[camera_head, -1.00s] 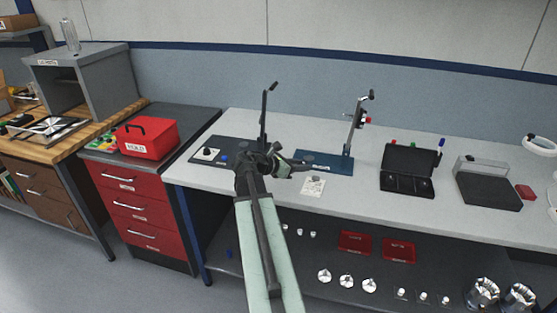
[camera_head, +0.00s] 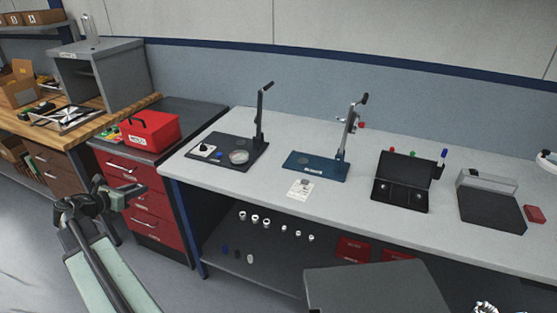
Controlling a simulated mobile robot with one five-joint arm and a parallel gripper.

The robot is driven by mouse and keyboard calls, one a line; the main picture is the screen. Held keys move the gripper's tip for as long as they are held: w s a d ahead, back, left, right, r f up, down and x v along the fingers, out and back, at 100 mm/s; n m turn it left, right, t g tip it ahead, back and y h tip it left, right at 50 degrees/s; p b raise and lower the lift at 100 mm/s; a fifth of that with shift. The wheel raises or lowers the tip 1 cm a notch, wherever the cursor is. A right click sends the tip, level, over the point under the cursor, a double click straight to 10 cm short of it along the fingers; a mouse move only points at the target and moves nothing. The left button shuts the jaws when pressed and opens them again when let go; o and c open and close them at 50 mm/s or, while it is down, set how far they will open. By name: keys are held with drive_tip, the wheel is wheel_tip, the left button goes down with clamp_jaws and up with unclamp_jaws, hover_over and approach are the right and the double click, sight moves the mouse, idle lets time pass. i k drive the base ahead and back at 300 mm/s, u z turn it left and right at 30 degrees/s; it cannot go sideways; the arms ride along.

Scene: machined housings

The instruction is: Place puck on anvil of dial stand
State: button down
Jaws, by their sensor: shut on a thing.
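The blue-based stand (camera_head: 328,172) stands on the light workbench, with an upright column (camera_head: 343,135) and a small red part on it. A dark round spot on its base may be the anvil. A black-based stand (camera_head: 225,163) is to its left, with a white-topped part and a pale round disc (camera_head: 239,157) on its base. A small grey round thing (camera_head: 304,182) lies on a white card in front of the blue stand. My gripper (camera_head: 137,193) is at the left, before the red drawers, away from both stands. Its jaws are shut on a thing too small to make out.
A red box (camera_head: 150,132) sits on the drawer cabinet (camera_head: 125,168). Bare bench (camera_head: 255,192) lies in front of the stands.

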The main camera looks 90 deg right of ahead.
sight(303, 160)
drive_tip(key=k, duration=1.2)
drive_tip(key=z, duration=0.4)
